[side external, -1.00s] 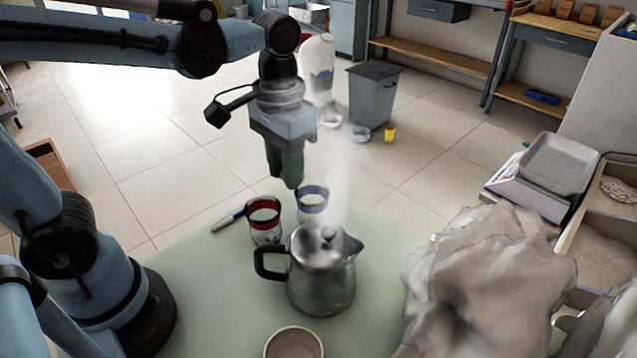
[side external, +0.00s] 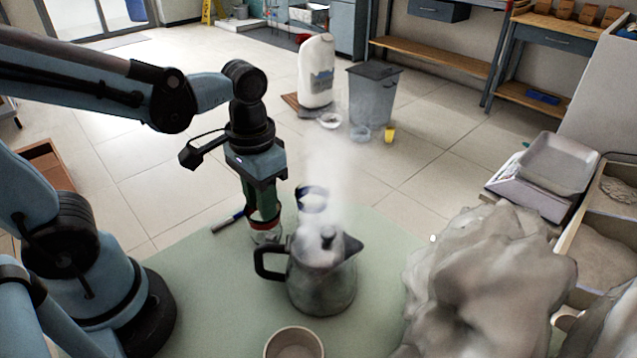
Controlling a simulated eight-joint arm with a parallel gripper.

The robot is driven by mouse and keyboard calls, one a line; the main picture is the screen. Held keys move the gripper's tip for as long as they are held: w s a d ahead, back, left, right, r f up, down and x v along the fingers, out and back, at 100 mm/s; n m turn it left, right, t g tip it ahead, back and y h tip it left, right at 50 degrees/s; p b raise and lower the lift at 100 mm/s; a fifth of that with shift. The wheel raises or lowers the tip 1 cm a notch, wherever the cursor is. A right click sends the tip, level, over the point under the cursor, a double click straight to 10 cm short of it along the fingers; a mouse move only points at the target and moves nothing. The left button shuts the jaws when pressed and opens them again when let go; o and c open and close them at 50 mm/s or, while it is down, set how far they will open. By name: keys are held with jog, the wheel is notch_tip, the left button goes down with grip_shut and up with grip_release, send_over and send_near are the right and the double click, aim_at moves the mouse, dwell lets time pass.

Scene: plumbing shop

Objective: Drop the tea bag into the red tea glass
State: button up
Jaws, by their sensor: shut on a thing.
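The red tea glass (side external: 266,234), clear with a dark red band at its rim, stands on the green table behind and left of the kettle. My gripper (side external: 264,208) points down with its green fingers over the glass, overlapping its rim in the picture. I cannot tell whether the fingertips are inside the rim or just in front of or above it. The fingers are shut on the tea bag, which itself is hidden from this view.
A steaming metal kettle (side external: 322,283) stands close right of the glass. A pen (side external: 228,222) lies left, a bowl (side external: 294,344) in front. A large pale lumpy mass (side external: 490,290) fills the right. The table's left front is clear.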

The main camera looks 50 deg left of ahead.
jog(key=shift+f, duration=0.3)
jog(key=o, duration=1.1)
jog(key=shift+c, duration=0.2)
jog(key=shift+r, duration=0.1)
notch_tip(320, 180, up, 12)
jog(key=w+a+f+t, duration=0.3)
jog(key=f+t, duration=0.4)
jog(key=shift+f, duration=0.3)
